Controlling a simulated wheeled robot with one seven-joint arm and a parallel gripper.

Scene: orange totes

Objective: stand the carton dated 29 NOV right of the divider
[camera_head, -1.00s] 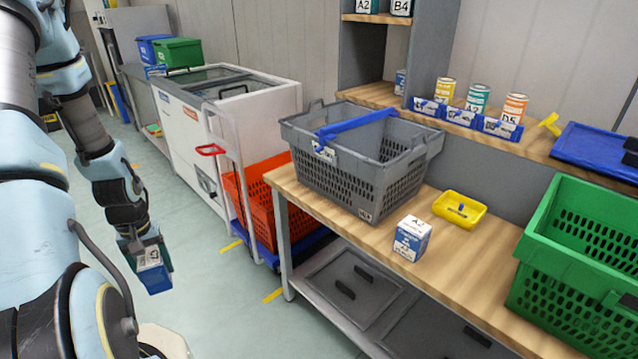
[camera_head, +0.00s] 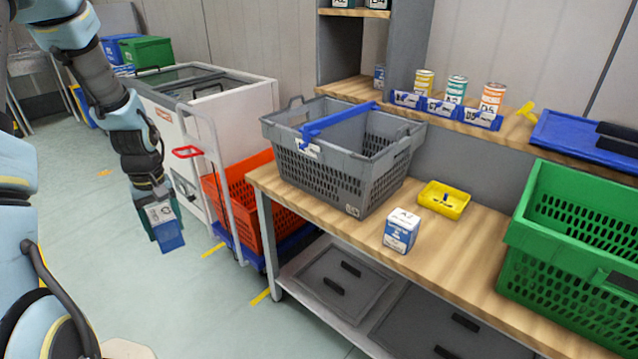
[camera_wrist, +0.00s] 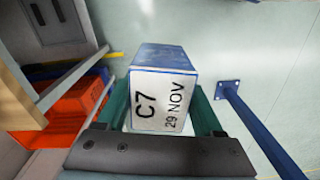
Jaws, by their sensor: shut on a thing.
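My gripper (camera_head: 158,205) is shut on a white and blue carton (camera_head: 168,235), held in the air over the floor left of the workbench. In the wrist view, the carton (camera_wrist: 160,100) sits between the green fingers of my gripper (camera_wrist: 166,112) and its face reads C7 and 29 NOV. A grey basket (camera_head: 330,185) stands on the bench with a blue bar (camera_head: 335,122) across its top. Its inner floor is mostly hidden, and I cannot tell whether the blue bar is a divider or a handle.
Another white and blue carton (camera_head: 401,231) stands on the bench (camera_head: 440,262), in front of a yellow tray (camera_head: 444,199). A green crate (camera_head: 560,280) stands at the right. An orange tote (camera_head: 250,205) on a trolley is beside the bench's left end. Cans stand on the shelf behind.

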